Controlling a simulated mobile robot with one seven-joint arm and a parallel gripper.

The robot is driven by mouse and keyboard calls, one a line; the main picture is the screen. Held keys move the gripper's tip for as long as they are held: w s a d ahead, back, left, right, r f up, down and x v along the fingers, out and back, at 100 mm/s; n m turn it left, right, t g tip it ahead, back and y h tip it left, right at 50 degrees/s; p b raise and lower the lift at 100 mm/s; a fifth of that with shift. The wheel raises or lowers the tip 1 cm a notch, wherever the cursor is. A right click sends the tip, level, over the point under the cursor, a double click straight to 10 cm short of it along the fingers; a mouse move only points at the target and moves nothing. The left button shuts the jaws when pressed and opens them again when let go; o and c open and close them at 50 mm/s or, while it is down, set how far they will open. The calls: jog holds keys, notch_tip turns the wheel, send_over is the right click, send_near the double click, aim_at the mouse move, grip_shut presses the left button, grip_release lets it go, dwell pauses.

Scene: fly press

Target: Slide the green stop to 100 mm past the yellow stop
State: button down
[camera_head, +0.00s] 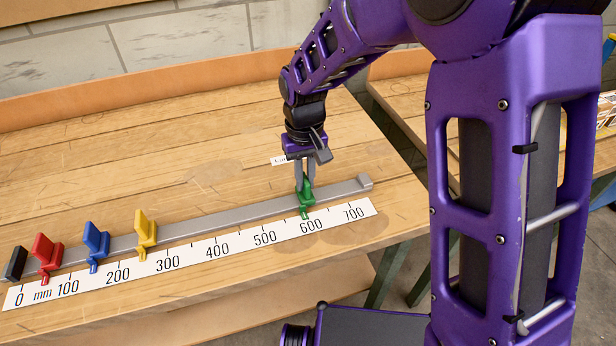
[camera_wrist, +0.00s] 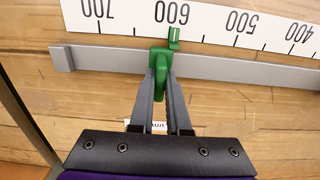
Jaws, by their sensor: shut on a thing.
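The green stop (camera_head: 307,194) sits on the grey rail (camera_head: 225,221) near its right end. Its pointer is close to the 600 mark; the wrist view also shows the green stop (camera_wrist: 160,75) there. My gripper (camera_head: 304,181) is shut on the upright tab of the green stop, with a finger on each side in the wrist view (camera_wrist: 160,85). The yellow stop (camera_head: 147,229) is on the same rail to the left, its pointer between the 200 and 300 marks, at about 250. The white scale (camera_head: 195,252) lies along the rail's front, numbered 0 to 700 mm.
A blue stop (camera_head: 97,240) and a red stop (camera_head: 45,254) stand left of the yellow one. A black end block (camera_head: 15,264) closes the left end and a grey end block (camera_head: 365,181) the right. The rail between yellow and green is clear.

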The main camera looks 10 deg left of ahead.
jog(key=s+a, duration=0.3)
jog(key=a, duration=0.4)
jog(key=s+a, duration=0.4)
jog(key=a, duration=0.3)
jog(key=s+a, duration=0.3)
jog(key=a, duration=0.5)
jog(key=shift+s, duration=0.3)
jog(key=c, duration=0.9)
grip_release()
jog(key=shift+r, duration=0.1)
notch_tip(320, 180, up, 17)
jog(key=p, duration=0.3)
jog(key=shift+r, duration=0.15)
jog(key=shift+d, duration=0.1)
